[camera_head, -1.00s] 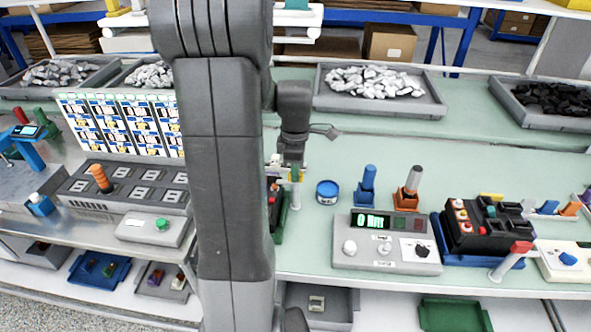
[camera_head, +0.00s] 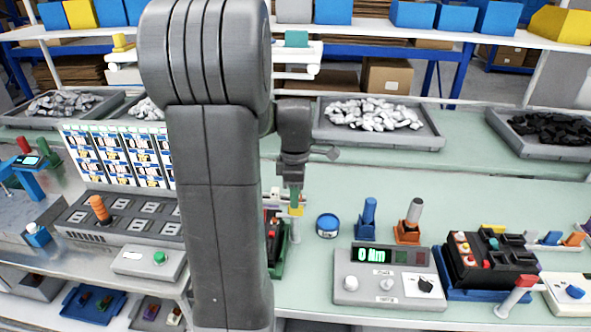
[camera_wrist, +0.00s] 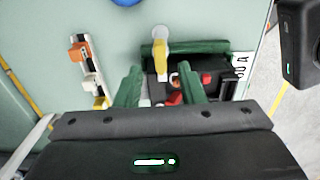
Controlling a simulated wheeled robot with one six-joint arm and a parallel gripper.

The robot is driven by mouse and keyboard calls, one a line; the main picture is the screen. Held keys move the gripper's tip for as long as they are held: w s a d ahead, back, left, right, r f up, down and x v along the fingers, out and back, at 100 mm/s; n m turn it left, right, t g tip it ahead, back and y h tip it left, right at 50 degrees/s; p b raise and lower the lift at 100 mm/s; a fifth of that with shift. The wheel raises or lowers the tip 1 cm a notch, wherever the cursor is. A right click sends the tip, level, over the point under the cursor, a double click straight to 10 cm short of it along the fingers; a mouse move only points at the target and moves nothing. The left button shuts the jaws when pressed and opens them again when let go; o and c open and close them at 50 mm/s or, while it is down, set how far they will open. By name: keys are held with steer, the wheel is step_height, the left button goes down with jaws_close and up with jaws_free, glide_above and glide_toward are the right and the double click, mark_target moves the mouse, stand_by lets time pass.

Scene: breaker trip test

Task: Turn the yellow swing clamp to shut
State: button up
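The yellow swing clamp (camera_wrist: 161,58) shows in the wrist view just beyond my fingertips, at the top of a pale post (camera_wrist: 160,34). Its arm points from the post toward my gripper, over the edge of the green holder (camera_wrist: 216,57). A dark breaker (camera_wrist: 206,88) with red parts sits in that holder. In the head view the yellow clamp (camera_head: 295,211) is just below my gripper (camera_head: 293,195). In the wrist view my gripper (camera_wrist: 160,82) has its two green fingers apart, with a clear gap between them. I cannot tell whether a finger touches the clamp.
A blue round tin (camera_head: 327,226) stands right of the clamp. A grey torque display box (camera_head: 385,284) is at the front. A rail with orange and white parts (camera_wrist: 88,68) lies left of the holder in the wrist view.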

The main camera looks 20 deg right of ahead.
mark_target(290, 212)
step_height(290, 212, up, 10)
stand_by(0.3)
stand_by(0.3)
step_height(290, 212, down, 14)
steer(key=shift+r, duration=0.15)
stand_by(0.4)
steer(key=shift+r, duration=0.1)
